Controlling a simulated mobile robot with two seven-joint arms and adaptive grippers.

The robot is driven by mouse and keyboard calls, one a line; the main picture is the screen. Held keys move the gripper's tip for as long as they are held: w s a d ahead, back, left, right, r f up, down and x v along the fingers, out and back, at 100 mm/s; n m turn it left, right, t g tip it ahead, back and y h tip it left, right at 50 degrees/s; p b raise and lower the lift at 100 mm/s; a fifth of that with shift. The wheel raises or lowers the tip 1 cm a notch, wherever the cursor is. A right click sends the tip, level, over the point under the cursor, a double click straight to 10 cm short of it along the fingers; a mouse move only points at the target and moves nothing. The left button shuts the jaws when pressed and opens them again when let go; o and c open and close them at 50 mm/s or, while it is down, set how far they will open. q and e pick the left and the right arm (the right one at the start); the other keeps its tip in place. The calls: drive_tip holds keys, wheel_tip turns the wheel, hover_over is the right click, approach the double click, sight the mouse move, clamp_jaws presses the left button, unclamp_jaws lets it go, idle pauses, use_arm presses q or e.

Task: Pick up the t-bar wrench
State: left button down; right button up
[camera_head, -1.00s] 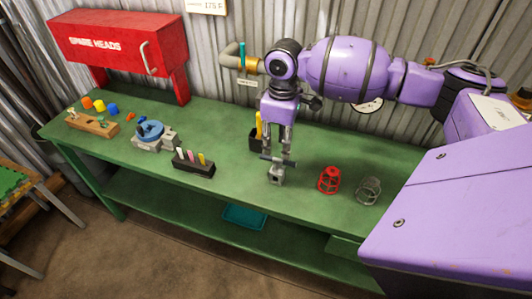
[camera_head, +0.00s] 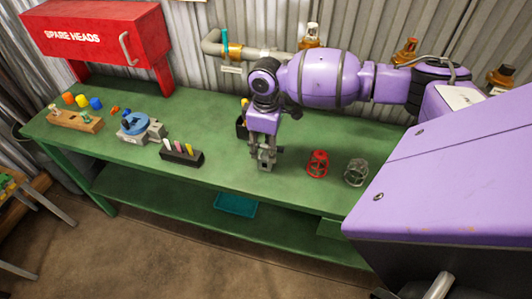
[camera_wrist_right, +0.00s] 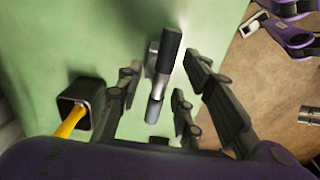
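The t-bar wrench, with a dark crossbar (camera_wrist_right: 167,58), stands at the grey block on the green bench. In the head view it is mostly hidden by my right gripper (camera_head: 265,158), which reaches down over it from above. In the right wrist view the crossbar lies between the spread fingers of my right gripper (camera_wrist_right: 162,88), with a gap visible on both sides. The fingers are open and I see no contact. My left gripper is not in view.
A black holder with a yellow-handled tool (camera_wrist_right: 72,122) stands close beside the right gripper. A red cage (camera_head: 317,164) and a grey cage (camera_head: 356,172) stand to the right. A black rack (camera_head: 182,153) with several coloured pegs sits to the left.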

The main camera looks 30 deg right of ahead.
clamp_jaws()
drive_tip(key=shift+r, duration=0.1)
